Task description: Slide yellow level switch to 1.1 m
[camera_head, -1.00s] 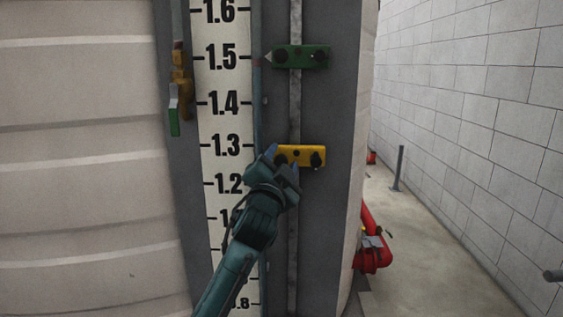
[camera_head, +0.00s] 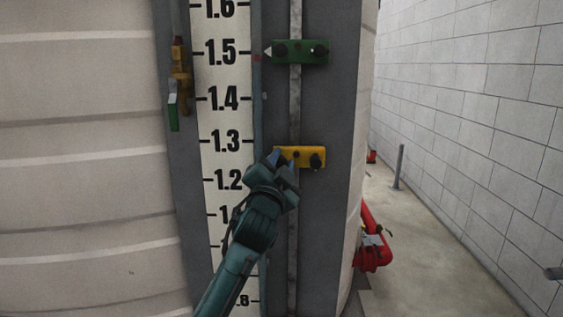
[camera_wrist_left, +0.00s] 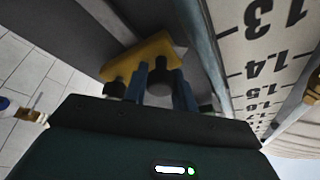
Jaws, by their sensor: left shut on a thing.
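The yellow level switch (camera_head: 306,154) sits on the vertical rail right of the white scale (camera_head: 226,120), between the 1.3 and 1.2 marks, a little nearer 1.3. It has dark knobs on its face. My left gripper (camera_head: 283,161) is at the switch's left end and covers that end in the head view. In the left wrist view the two blue fingers (camera_wrist_left: 160,85) are shut on a dark knob of the yellow switch (camera_wrist_left: 143,54). The scale's numbers show upside down there (camera_wrist_left: 262,65). My right gripper is not in view.
A green level switch (camera_head: 306,51) sits higher on the same rail (camera_head: 294,115), near 1.5. A valve with a green handle (camera_head: 174,105) hangs left of the scale. Red piping (camera_head: 372,250) stands low at the right. The rail below my gripper looks clear.

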